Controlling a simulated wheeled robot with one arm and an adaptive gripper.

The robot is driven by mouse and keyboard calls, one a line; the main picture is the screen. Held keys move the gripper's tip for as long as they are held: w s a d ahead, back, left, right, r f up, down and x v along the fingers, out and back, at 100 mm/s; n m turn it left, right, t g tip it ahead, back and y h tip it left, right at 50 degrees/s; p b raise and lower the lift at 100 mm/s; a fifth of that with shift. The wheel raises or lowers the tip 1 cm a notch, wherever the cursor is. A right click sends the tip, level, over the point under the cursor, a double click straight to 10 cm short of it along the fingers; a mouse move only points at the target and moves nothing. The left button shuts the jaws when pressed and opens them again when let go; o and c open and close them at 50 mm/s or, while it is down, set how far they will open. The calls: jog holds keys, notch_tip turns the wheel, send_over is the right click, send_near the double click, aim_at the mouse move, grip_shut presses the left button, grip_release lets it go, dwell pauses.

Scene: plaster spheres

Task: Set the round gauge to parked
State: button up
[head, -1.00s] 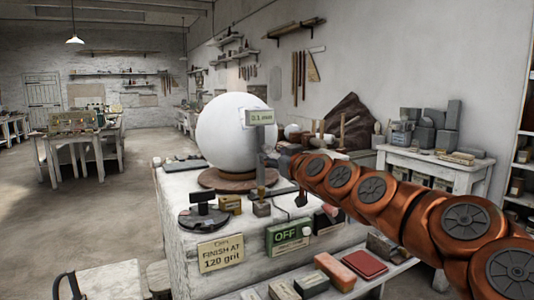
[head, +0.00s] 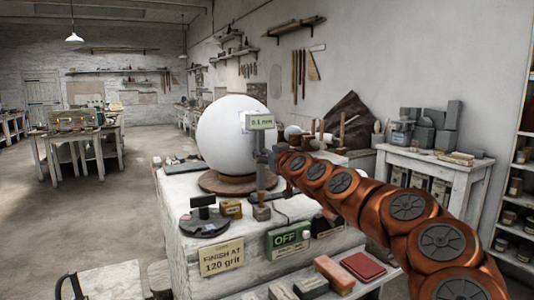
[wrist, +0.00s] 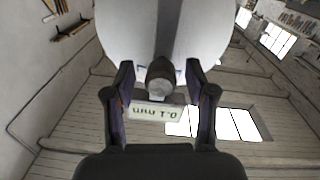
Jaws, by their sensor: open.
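The gauge's small display (head: 260,121) reads 0.1 mm and stands on a grey upright post in front of a large white plaster sphere (head: 228,130). In the wrist view the display (wrist: 153,111) appears upside down, below a round grey end piece (wrist: 160,82) of the gauge, with the sphere (wrist: 125,35) behind. My gripper (wrist: 162,75) is open, with one finger on each side of the round piece and visible gaps. In the head view my gripper (head: 275,160) is at the post, partly hidden by it and by my arm.
The sphere sits on a brown round base (head: 215,184) on a white plinth. An OFF box (head: 288,237), a "FINISH AT 120 grit" sign (head: 221,257) and a dark round stand (head: 204,222) are below. Blocks lie on the front shelf. Open floor is at left.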

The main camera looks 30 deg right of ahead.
jog(key=shift+c, duration=0.4)
grip_shut()
dwell(0.4)
